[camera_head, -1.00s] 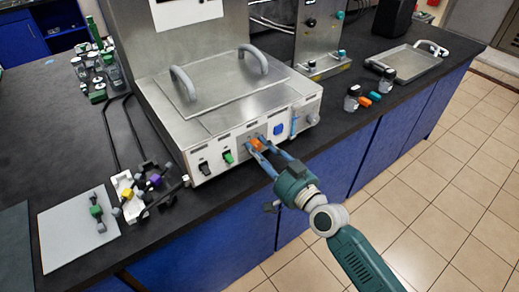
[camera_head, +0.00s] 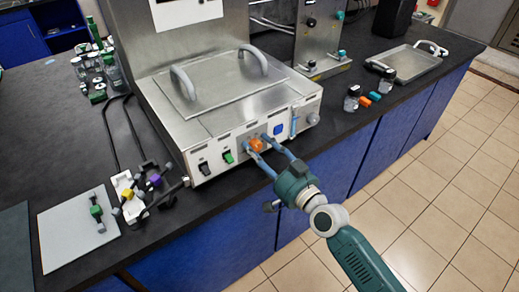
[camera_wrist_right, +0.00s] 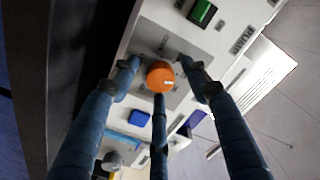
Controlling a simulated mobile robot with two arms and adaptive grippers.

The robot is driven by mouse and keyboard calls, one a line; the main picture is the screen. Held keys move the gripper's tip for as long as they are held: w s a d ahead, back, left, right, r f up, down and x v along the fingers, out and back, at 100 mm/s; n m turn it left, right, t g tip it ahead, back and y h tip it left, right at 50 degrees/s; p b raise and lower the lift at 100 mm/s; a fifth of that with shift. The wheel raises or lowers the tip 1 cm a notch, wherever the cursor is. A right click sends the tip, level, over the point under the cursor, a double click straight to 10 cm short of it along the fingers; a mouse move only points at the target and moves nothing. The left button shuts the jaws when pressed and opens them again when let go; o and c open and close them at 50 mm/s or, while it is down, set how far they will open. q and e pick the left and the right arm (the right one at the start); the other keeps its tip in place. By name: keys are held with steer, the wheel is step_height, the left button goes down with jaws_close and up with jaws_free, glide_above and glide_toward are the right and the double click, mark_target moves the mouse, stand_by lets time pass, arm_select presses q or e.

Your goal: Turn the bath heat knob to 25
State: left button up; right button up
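The orange bath heat knob (camera_head: 256,145) is on the front panel of the steel bath (camera_head: 232,125). In the right wrist view the knob (camera_wrist_right: 160,75) is round, with a short pale mark toward its right side. My right gripper (camera_head: 258,141) points at the panel with its blue fingers spread around the knob. In the wrist view these fingers (camera_wrist_right: 160,70) stand apart on both sides of the knob, with gaps, and a third finger is below it. Whether that third finger touches is unclear. The scale numbers are not readable. My left gripper is not in view.
A green switch (camera_head: 228,157) and a black switch (camera_head: 204,167) are left of the knob; a blue button (camera_head: 278,129) is right of it. Small bottles (camera_head: 352,98) and a metal tray (camera_head: 408,62) stand farther right. The floor in front is clear.

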steer(key=v, duration=1.2)
steer(key=w+d+f+g+h, duration=0.15)
steer(key=d+f, duration=0.25)
steer(key=f, duration=0.5)
steer(key=d+f+h, duration=0.3)
steer(key=f, duration=0.7)
steer(key=s+d+f+g+h, duration=0.1)
steer(key=s+d+f+g, duration=0.2)
steer(key=f, duration=0.5)
steer(key=s+d+f+h, duration=0.2)
steer(key=s+d+f, duration=0.15)
steer(key=f, duration=0.55)
steer(key=s+d+f+g+h, duration=0.1)
steer(key=s+d+f+g, duration=0.1)
steer(key=s+f, duration=0.7)
steer(key=s+d+f+g+h, duration=0.1)
steer(key=s+d+f+g, duration=0.15)
steer(key=s+f, duration=0.65)
steer(key=s+f+n+g, duration=0.1)
steer(key=s+f+g, duration=0.1)
steer(key=s, duration=0.8)
steer(key=s+a+f+n+g+h, duration=0.1)
steer(key=s+f+g, duration=0.1)
steer(key=s, duration=0.8)
steer(key=shift+s+f+g, duration=0.3)
steer(key=shift+f, duration=0.35)
steer(key=shift+a, duration=0.2)
